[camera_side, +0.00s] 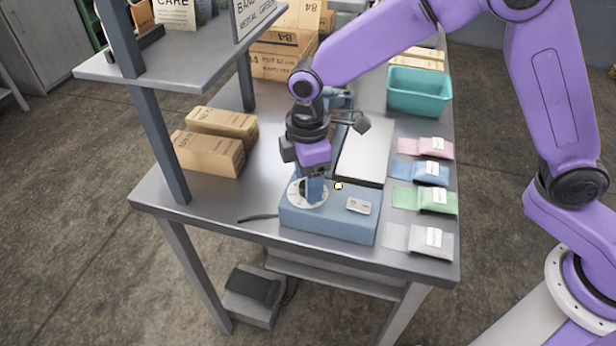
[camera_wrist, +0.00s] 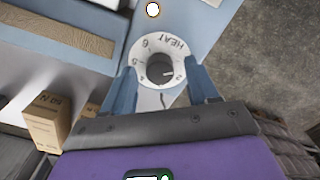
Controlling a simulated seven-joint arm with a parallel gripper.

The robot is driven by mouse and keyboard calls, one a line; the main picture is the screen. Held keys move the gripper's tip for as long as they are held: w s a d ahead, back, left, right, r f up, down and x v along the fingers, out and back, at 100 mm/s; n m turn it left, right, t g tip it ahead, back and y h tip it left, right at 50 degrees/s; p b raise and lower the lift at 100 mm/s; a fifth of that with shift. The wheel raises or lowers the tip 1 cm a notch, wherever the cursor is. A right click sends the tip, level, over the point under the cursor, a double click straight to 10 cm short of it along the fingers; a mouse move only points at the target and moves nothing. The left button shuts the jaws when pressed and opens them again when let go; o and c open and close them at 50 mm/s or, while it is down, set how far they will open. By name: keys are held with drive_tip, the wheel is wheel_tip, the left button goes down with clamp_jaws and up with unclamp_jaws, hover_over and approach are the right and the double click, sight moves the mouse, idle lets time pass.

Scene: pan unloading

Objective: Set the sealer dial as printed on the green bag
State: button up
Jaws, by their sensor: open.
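The blue sealer box (camera_side: 328,219) stands at the table's front edge. Its white dial (camera_side: 297,196) is at the box's left end, partly hidden by my gripper (camera_side: 313,190) in the side view. In the wrist view the dial face (camera_wrist: 146,53) shows "HEAT" and numerals around a dark knob (camera_wrist: 158,68). A light mark on the knob points right, near a small numeral. My gripper (camera_wrist: 160,76) is open, one finger on each side of the knob; contact cannot be told. The green bag (camera_side: 409,197) lies right of the sealer; its white label is too small to read.
Pink (camera_side: 414,148), blue (camera_side: 405,171) and pale (camera_side: 421,240) bags lie along the right edge. A teal bin (camera_side: 420,91) stands behind them. Cardboard boxes (camera_side: 209,153) and a shelf post (camera_side: 160,145) are at the left. A pedal (camera_side: 251,290) is on the floor.

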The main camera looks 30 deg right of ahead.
drive_tip(key=shift+f, duration=0.2)
drive_tip(key=c, duration=1)
drive_tip(key=shift+c, duration=0.2)
